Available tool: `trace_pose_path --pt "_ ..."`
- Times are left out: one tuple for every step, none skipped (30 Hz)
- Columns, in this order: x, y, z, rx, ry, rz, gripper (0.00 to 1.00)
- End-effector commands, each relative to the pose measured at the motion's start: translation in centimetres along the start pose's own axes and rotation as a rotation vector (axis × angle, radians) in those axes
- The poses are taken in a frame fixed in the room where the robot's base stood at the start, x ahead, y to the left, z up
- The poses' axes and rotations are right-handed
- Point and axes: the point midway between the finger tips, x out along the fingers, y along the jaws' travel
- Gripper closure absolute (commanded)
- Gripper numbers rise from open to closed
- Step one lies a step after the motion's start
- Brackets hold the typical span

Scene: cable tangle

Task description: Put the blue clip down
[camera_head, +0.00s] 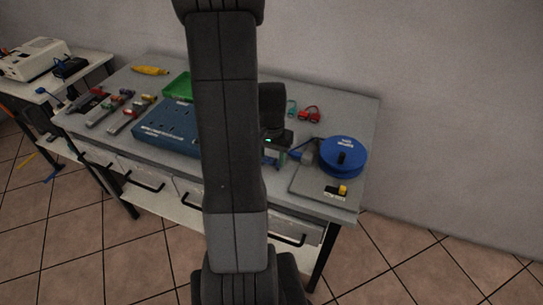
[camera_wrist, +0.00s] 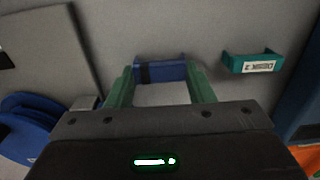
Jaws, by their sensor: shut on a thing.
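The blue clip (camera_wrist: 160,70) sits between the green fingertips of my gripper (camera_wrist: 158,78) in the wrist view. My gripper is shut on it, with one finger at each end. The clip has a dark band near its left end. It is over the grey bench top, and I cannot tell whether it touches the surface. In the head view my arm hides most of the gripper, and I cannot make out the clip there for sure.
A teal labelled clip (camera_wrist: 252,63) lies close to the right of my gripper. The blue cable reel (camera_head: 343,157) stands at the bench's right end. Red clips (camera_head: 310,114) lie toward the back. A blue board (camera_head: 165,130) and a green tray (camera_head: 178,86) are further left.

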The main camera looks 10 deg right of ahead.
Motion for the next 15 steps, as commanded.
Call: trace_pose_path --pt "-0.01 0.00 0.00 0.000 0.000 0.000 0.76" --pt "0.01 0.00 0.00 0.000 0.000 0.000 0.76" --pt "0.11 0.00 0.00 0.000 0.000 0.000 0.76" --pt "0.23 0.00 0.00 0.000 0.000 0.000 0.76" --pt "0.36 0.00 0.00 0.000 0.000 0.000 0.76" --pt "0.50 0.00 0.01 0.000 0.000 0.000 0.76" --pt "0.33 0.00 0.00 0.000 0.000 0.000 0.46" --pt "0.30 0.00 0.00 0.000 0.000 0.000 0.40" --pt "0.29 0.00 0.00 0.000 0.000 0.000 0.32" --pt "0.29 0.00 0.00 0.000 0.000 0.000 0.30" --pt "0.29 0.00 0.00 0.000 0.000 0.000 0.30" --pt "0.29 0.00 0.00 0.000 0.000 0.000 0.30" --pt "0.28 0.00 0.00 0.000 0.000 0.000 0.30" --pt "0.28 0.00 0.01 0.000 0.000 0.000 0.30" --pt "0.28 0.00 0.01 0.000 0.000 0.000 0.30"
